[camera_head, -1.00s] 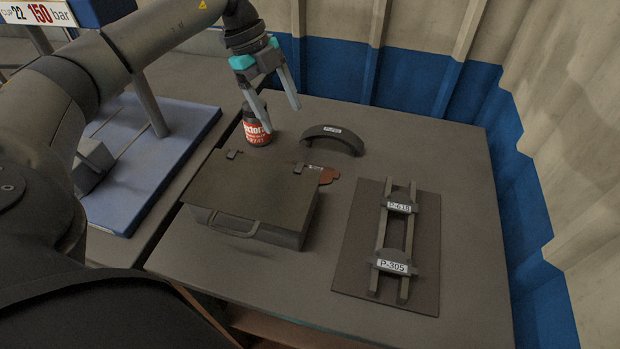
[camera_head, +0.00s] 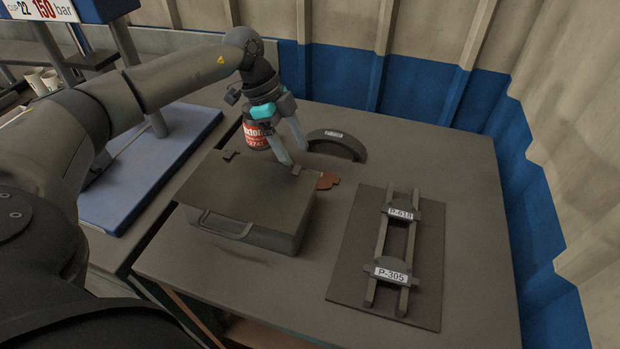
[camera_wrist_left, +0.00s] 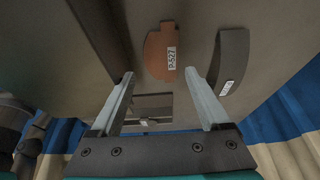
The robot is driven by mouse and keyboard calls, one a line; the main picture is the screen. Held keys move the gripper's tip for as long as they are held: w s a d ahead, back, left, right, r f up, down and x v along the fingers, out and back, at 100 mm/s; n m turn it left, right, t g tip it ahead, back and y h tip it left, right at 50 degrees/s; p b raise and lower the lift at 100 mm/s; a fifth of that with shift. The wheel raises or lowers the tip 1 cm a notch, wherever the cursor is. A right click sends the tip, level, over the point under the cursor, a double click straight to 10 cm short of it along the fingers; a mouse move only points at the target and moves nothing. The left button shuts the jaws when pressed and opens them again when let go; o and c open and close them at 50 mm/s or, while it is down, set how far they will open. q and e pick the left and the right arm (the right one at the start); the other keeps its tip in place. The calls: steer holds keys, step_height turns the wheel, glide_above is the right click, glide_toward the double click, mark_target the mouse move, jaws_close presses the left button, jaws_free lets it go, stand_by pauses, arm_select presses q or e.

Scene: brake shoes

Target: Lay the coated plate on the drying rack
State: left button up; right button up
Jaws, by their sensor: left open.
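The coated plate (camera_head: 328,181) is a reddish-brown piece, partly hidden behind the far right corner of a dark box. In the left wrist view the plate (camera_wrist_left: 160,52) shows its label P-527 and lies beyond the fingertips, roughly in line with the gap between them. My left gripper (camera_head: 295,155) is open and empty, above the back of the box and left of the plate. The rack (camera_head: 383,232) has two rails on a dark mat at the right. Two dark plates lie across it, P-618 (camera_head: 402,212) at the far end and P-305 (camera_head: 391,272) at the near end.
The closed box (camera_head: 250,195) stands left of the rack. A curved dark shoe (camera_head: 337,146) stands behind the plate, close to my gripper. A red-labelled can (camera_head: 256,138) is partly hidden behind my left gripper. The rails between P-618 and P-305 are bare.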

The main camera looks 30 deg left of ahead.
mark_target(304, 167)
arm_select(q)
steer(key=b+x, duration=0.1)
steer(key=x, duration=0.4)
steer(key=shift+w, duration=0.1)
steer(key=shift+d+f+b, duration=0.1)
steer(key=shift+f+b, duration=0.05)
steer(key=shift+b, duration=0.15)
jaws_close()
arm_select(e)
steer(key=shift+w+d+f, duration=0.35)
steer(key=shift+w+d, duration=0.05)
steer(key=shift+w, duration=0.15)
steer(key=shift+w+d+f, duration=0.3)
steer(key=shift+w+d, duration=0.1)
steer(key=shift+w, duration=0.1)
